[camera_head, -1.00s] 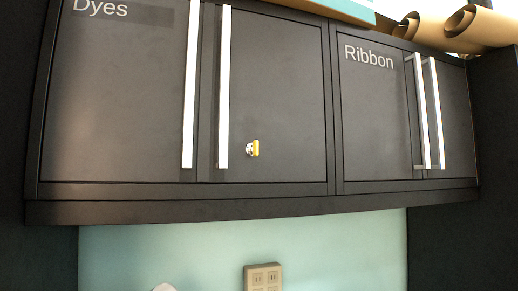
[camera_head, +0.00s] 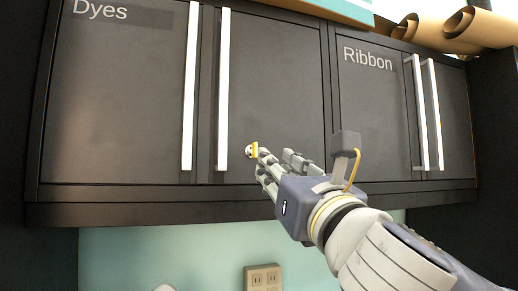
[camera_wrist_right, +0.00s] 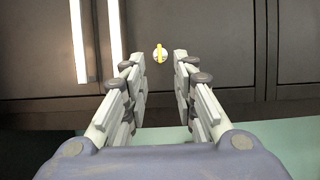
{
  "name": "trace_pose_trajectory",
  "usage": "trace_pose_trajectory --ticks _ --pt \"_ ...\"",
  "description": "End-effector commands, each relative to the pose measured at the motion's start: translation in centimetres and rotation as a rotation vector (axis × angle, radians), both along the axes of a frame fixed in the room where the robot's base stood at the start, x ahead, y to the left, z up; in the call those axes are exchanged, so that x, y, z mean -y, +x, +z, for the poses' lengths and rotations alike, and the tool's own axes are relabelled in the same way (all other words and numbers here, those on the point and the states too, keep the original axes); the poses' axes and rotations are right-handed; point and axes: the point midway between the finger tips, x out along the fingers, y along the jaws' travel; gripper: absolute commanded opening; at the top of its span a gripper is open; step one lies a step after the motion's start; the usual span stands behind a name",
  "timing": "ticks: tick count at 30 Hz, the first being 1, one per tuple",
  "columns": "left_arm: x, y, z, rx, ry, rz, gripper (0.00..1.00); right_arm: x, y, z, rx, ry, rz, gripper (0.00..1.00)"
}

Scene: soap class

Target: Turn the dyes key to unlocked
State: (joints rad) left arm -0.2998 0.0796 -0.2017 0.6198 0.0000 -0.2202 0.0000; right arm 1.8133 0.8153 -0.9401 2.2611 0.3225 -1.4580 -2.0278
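The dyes key (camera_head: 251,149) is a small yellow key in a round silver lock on the right door of the cabinet labelled Dyes (camera_head: 100,11). In the right wrist view the key (camera_wrist_right: 160,54) stands upright, ahead of and between the fingertips. My right gripper (camera_head: 270,163) is in front of that door, its fingertips close to the key and partly over it. In the right wrist view the fingers (camera_wrist_right: 159,64) are apart with nothing between them. Whether they touch the key cannot be told. My left gripper is not in view.
Long white handles (camera_head: 222,90) stand just left of the key. The Ribbon cabinet (camera_head: 375,120) is to the right. Brown paper rolls (camera_head: 480,27) lie on top. A wall outlet (camera_head: 263,278) sits below, on the pale green wall.

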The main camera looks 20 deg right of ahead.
Motion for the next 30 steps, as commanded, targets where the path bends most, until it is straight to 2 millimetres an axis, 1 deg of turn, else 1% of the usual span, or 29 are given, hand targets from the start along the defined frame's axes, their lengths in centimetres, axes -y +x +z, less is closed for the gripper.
trace_pose_trajectory --ticks 1,9,15,20,28,29,30 --pt "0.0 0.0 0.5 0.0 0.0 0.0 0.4 0.0 0.7 0.4 -0.003 0.002 -0.001 0.26" --pt "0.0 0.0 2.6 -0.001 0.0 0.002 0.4 -0.2 5.4 2.5 -0.005 0.003 0.0 0.26" --pt "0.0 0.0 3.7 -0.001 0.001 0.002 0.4 -0.3 8.1 3.5 -0.004 0.004 0.002 0.26" --pt "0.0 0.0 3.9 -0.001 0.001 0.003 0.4 -0.3 9.1 3.7 -0.002 0.004 0.002 0.26" --pt "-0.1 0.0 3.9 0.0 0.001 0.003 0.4 -0.4 9.2 3.7 -0.001 0.003 0.002 0.26" --pt "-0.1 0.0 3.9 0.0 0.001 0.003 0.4 -0.4 9.2 3.7 -0.001 0.003 0.002 0.24" --pt "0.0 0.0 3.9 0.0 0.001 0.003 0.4 -0.4 9.2 3.7 -0.001 0.003 0.002 0.14"
